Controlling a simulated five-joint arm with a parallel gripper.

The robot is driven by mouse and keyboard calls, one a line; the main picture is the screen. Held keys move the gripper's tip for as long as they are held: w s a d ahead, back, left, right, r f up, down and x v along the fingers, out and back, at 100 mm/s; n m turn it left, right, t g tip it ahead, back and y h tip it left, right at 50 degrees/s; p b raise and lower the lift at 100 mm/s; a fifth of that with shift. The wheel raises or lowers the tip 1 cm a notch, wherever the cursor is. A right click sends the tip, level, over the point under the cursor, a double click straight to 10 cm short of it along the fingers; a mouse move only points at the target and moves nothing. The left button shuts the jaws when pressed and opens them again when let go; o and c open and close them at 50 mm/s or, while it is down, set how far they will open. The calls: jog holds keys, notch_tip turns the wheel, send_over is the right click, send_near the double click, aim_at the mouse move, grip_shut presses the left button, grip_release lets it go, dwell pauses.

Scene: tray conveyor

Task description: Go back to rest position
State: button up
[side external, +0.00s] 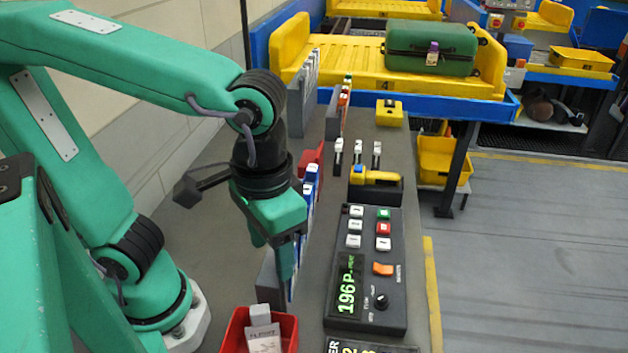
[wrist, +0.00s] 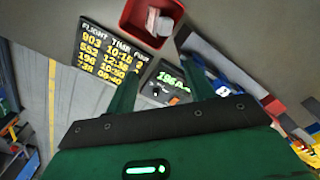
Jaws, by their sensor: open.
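My gripper (side external: 274,256) points down above the grey counter, left of the black control panel (side external: 395,290). Its two green fingers are apart with nothing seen between them. In the wrist view, my gripper (wrist: 160,75) also shows open, with the panel's lit display (wrist: 172,80) partly visible beyond the fingers. The red bin (side external: 290,325) with pale tags (side external: 263,335) stands on the counter nearer the camera than my gripper. My arm reaches in from the left, bent at the elbow.
A rack of blue and white tags (side external: 310,185) stands close beside my gripper. Levers and a yellow handle (side external: 375,176) sit behind the panel. A green suitcase (side external: 432,50) lies on a yellow tray (side external: 340,60) at the back. A flight board (wrist: 112,58) shows in the wrist view.

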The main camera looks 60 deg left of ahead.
jog(key=w+a+t, duration=0.2)
jog(key=w+a, duration=0.1)
jog(key=a, duration=0.5)
jog(key=w+a+r+t, duration=0.1)
jog(key=w+a+t, duration=0.1)
jog(key=a, duration=0.6)
jog(key=shift+w+r+t, duration=0.15)
jog(key=shift+w+t, duration=0.25)
jog(key=shift+t, duration=0.4)
